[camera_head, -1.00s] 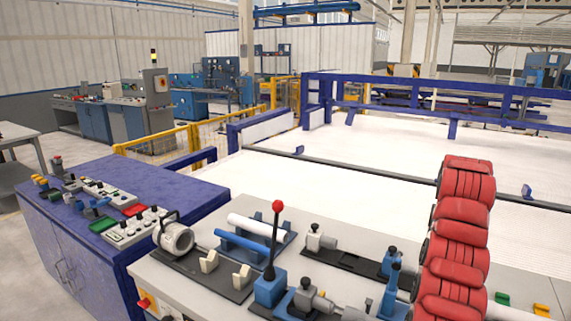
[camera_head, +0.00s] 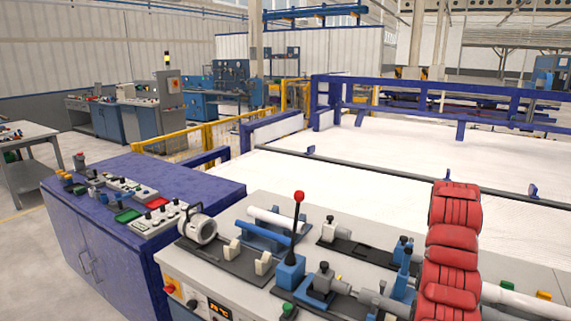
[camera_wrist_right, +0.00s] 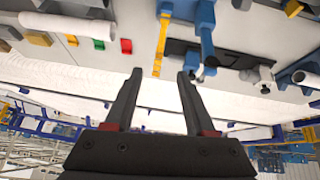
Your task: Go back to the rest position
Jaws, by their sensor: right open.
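My right gripper (camera_wrist_right: 160,72) shows in the right wrist view. Its two dark fingers are apart with nothing between them. The wrist view looks tilted, with the bench top along its upper part. In the head view my red-covered right arm (camera_head: 452,255) comes up from the bottom right, in front of the bench; its gripper is not visible there. My left arm and gripper are in neither view. Another white pipe (camera_head: 525,298) lies at the right.
The grey bench (camera_head: 225,272) carries clamps, a red-knobbed lever (camera_head: 299,197) and a ring-shaped fixture (camera_head: 200,229). A blue cabinet (camera_head: 130,245) with control boxes stands at its left. Behind is a wide white bed (camera_head: 375,170) with a blue frame, largely clear.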

